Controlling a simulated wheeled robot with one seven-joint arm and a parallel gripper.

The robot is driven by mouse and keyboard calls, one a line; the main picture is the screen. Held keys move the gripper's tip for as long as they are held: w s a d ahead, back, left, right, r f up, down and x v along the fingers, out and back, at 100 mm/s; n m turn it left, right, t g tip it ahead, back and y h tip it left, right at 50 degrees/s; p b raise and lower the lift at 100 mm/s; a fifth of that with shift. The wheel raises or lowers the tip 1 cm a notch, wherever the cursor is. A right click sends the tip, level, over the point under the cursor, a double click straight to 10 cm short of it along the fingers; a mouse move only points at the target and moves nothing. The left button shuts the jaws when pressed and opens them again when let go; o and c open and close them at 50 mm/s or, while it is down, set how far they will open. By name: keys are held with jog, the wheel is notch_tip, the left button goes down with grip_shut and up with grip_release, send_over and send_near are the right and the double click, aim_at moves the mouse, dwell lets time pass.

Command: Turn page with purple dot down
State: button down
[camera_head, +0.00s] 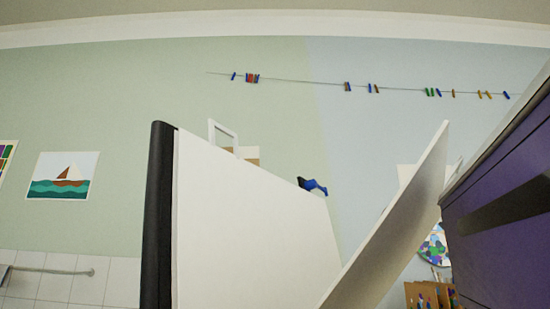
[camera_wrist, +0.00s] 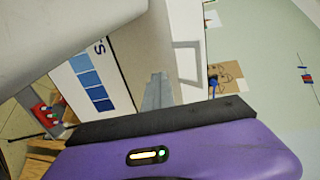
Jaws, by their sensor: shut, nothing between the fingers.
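In the head view a large white page (camera_head: 245,225) stands upright beside a black upright edge (camera_head: 158,215). A second white page (camera_head: 395,225) stands tilted at its right, leaning up to the right. No purple dot shows on the faces I see. In the wrist view a white sheet with a column of blue squares (camera_wrist: 92,82) shows at the left, partly covered by a pale panel (camera_wrist: 60,35). My gripper (camera_wrist: 156,90) shows as narrow grey fingers, shut and empty, beside a pale surface. I cannot tell whether they touch it. The fingertips are hidden in the head view.
My purple arm fills the right side of the head view. A wall with a boat picture (camera_head: 63,176) and a line of coloured clips (camera_head: 347,86) is behind. A white frame (camera_wrist: 187,62) and brown paper (camera_wrist: 227,75) show beyond my gripper. A brown box (camera_head: 428,294) is low right.

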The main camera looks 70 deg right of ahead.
jog(key=shift+s+f, duration=0.3)
jog(key=shift+f, duration=0.05)
jog(key=shift+f, duration=0.1)
jog(key=shift+s+a+f+b, duration=0.1)
jog(key=shift+s+f+b, duration=0.25)
jog(key=shift+f, duration=0.05)
jog(key=shift+s+f, duration=0.15)
jog(key=shift+f, duration=0.05)
jog(key=c, duration=2.2)
grip_release()
jog(key=c, duration=1.5)
grip_release()
